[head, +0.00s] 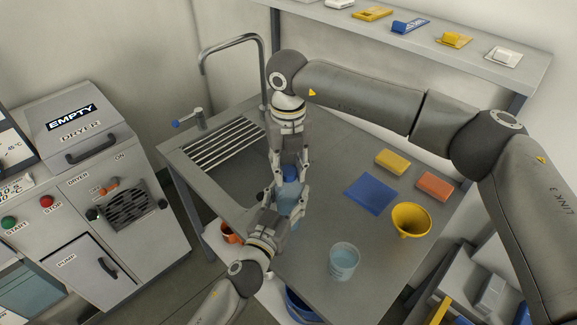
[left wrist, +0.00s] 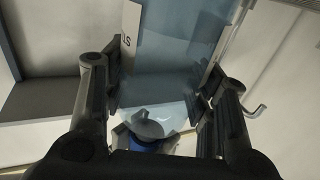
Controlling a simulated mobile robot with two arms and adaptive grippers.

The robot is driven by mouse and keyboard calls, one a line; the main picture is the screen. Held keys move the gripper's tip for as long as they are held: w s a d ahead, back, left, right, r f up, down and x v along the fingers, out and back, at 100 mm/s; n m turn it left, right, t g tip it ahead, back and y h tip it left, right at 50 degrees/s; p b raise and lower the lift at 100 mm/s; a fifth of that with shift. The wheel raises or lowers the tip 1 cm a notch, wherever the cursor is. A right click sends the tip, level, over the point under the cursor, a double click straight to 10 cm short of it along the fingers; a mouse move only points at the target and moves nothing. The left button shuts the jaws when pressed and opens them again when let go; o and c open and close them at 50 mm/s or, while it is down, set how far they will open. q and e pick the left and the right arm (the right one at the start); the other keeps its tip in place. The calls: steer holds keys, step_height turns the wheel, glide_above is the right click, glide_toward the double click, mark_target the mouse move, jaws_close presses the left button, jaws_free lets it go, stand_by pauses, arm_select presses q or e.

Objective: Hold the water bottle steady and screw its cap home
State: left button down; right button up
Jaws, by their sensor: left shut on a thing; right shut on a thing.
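The water bottle (head: 287,205) is translucent pale blue and stands about upright above the grey worktop. My left gripper (head: 284,212) comes up from the lower left and is shut around its body. In the left wrist view the bottle (left wrist: 175,65) fills the space between the left fingers (left wrist: 160,92). A blue cap (head: 290,174) shows at the bottle's top. My right gripper (head: 290,168) points down from above and is shut on the cap. The fingers partly hide the cap and neck, so I cannot tell how the cap sits on the thread.
On the worktop (head: 315,245) right of the bottle are a blue mat (head: 369,194), a yellow block (head: 392,162), an orange block (head: 434,186), a yellow funnel (head: 411,219) and a clear beaker (head: 344,262). A tap (head: 233,42) and drain grooves (head: 222,143) lie left.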

steer(key=m, duration=0.5)
steer(key=o, duration=1.2)
step_height(320, 180, up, 12)
arm_select(q)
steer(key=c, duration=0.5)
jaws_free()
